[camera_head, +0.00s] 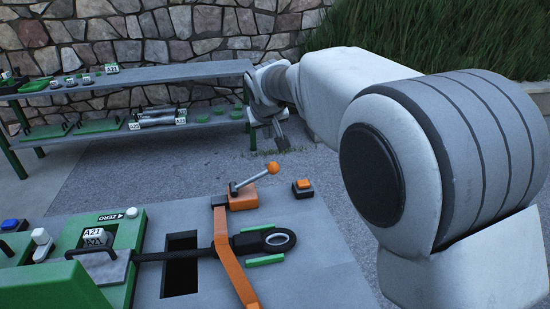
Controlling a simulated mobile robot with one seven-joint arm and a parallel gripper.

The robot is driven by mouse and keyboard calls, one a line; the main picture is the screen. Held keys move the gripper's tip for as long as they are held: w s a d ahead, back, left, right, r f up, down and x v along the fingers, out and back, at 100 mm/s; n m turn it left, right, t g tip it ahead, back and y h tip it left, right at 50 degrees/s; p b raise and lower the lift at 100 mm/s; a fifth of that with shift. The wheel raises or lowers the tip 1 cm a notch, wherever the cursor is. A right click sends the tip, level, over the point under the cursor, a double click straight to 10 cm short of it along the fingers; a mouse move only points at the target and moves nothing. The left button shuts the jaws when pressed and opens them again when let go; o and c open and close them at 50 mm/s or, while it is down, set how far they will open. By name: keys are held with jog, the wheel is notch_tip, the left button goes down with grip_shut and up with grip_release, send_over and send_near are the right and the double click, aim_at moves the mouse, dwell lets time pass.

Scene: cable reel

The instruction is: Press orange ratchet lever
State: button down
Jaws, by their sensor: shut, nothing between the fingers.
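The orange ratchet lever is a grey rod with an orange ball knob (272,168) at its upper right end. It rises at a slant from an orange base block (242,198) on the grey bench top. My gripper (283,143) is shut and empty. In the picture it shows above and slightly right of the knob, with a gap between them. It appears to be beyond the bench, over the gravel, though its exact depth is hard to tell. My white arm fills the right side.
An orange push button (303,186) sits right of the lever. An orange strap (232,262) and a black cable with a ring end (279,239) lie in front. A green-framed station (124,233) stands left, beside a dark slot (180,272). A two-tier shelf (170,74) stands behind.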

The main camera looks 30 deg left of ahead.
send_over(272, 168)
notch_tip(272, 168, down, 8)
jog(key=r, duration=0.1)
notch_tip(272, 168, down, 4)
jog(key=shift+a+r+b, duration=0.1)
jog(key=shift+b, duration=0.7)
jog(key=shift+f, duration=0.4)
